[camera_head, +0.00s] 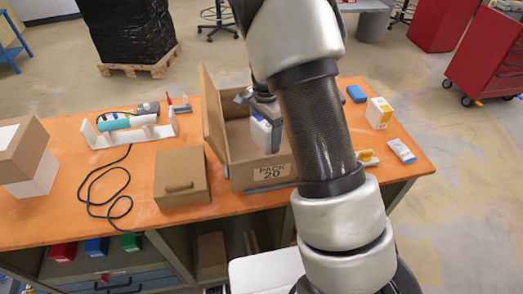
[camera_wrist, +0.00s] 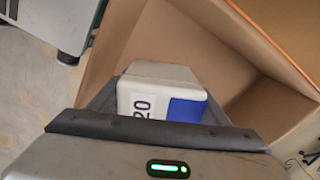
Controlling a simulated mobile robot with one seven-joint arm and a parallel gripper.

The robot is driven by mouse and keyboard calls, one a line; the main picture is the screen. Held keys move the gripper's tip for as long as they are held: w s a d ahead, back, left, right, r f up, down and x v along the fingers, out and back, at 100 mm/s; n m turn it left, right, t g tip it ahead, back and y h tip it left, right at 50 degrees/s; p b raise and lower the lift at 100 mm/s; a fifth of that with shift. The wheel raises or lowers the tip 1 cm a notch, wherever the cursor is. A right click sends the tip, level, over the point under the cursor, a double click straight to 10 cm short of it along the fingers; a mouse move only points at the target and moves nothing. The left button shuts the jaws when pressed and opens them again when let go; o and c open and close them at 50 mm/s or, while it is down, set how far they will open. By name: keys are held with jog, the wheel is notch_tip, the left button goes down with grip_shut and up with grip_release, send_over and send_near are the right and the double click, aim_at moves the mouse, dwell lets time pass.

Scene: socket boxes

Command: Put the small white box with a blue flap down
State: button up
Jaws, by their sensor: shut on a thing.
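Whether the small box touches the cardboard box's floor cannot be told. My arm hides the right part of the cardboard box in the head view.
On the orange table (camera_head: 60,220), a closed cardboard box (camera_head: 181,178) stands left of the open one. A white stand with a cylindrical tool (camera_head: 130,122) and a black cable lie farther left.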

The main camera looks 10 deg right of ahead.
notch_tip(320, 180, down, 9)
jog(key=shift+r, duration=0.1)
dwell(0.3)
jog(key=shift+f, duration=0.2)
jog(key=o, duration=1.4)
